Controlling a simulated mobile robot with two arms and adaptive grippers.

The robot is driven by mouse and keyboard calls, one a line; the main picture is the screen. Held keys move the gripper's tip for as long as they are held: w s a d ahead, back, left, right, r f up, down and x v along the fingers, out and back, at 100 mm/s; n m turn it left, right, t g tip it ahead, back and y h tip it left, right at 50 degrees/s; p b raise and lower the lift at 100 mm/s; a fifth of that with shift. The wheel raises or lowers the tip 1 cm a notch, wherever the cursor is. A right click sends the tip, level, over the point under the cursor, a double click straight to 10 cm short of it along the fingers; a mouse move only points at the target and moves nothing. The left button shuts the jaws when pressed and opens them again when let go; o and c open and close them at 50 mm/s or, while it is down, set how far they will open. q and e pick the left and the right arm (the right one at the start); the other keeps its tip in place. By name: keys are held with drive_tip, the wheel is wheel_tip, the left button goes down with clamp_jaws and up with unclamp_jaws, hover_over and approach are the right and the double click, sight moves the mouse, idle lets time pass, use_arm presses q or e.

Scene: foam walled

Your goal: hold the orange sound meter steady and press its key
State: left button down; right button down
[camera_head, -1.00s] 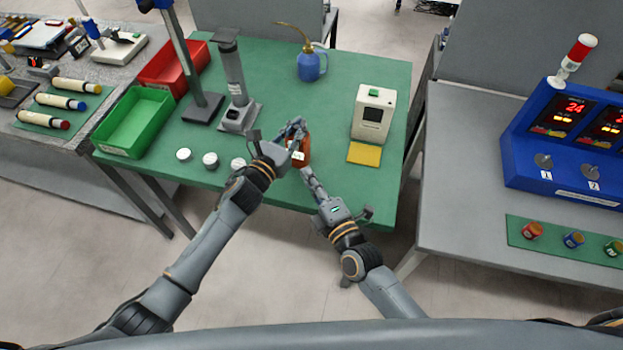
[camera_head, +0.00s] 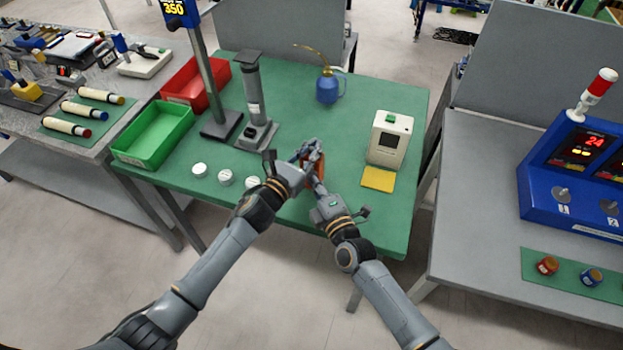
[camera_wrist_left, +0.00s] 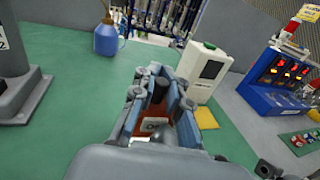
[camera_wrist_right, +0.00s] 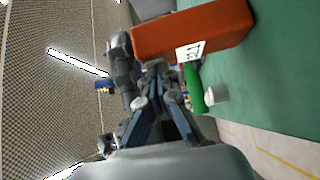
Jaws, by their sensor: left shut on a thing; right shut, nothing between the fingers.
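The orange sound meter (camera_head: 320,171) is near the front edge of the green table, mostly hidden by my grippers in the head view. My left gripper (camera_head: 310,150) is shut on it; the left wrist view shows the orange body (camera_wrist_left: 153,127) with a white label between the fingers. In the right wrist view the meter (camera_wrist_right: 195,30) is a long orange block with a white label. My right gripper (camera_head: 319,184) is shut and empty, its fingertips close to the meter's near side. I cannot tell whether they touch. The key is not clearly visible.
On the green table (camera_head: 225,205) are a white device (camera_head: 390,140), a yellow pad (camera_head: 378,179), a blue oil can (camera_head: 327,88), a grey column stand (camera_head: 254,105), several white discs, a green bin (camera_head: 153,137) and a red bin (camera_head: 195,85).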

use_arm(q)
drive_tip(key=shift+s+d, duration=0.1)
drive_tip(key=shift+s, duration=0.05)
use_arm(e)
drive_tip(key=shift+w+d, duration=0.35)
drive_tip(key=shift+w, duration=0.2)
use_arm(q)
drive_tip(key=shift+s, duration=0.1)
use_arm(e)
drive_tip(key=shift+r, duration=0.1)
use_arm(q)
drive_tip(key=shift+f, duration=0.15)
use_arm(e)
drive_tip(key=v, duration=1)
drive_tip(key=shift+s+a, duration=0.2)
use_arm(q)
drive_tip(key=c, duration=1.3)
unclamp_jaws()
drive_tip(key=shift+w, duration=0.2)
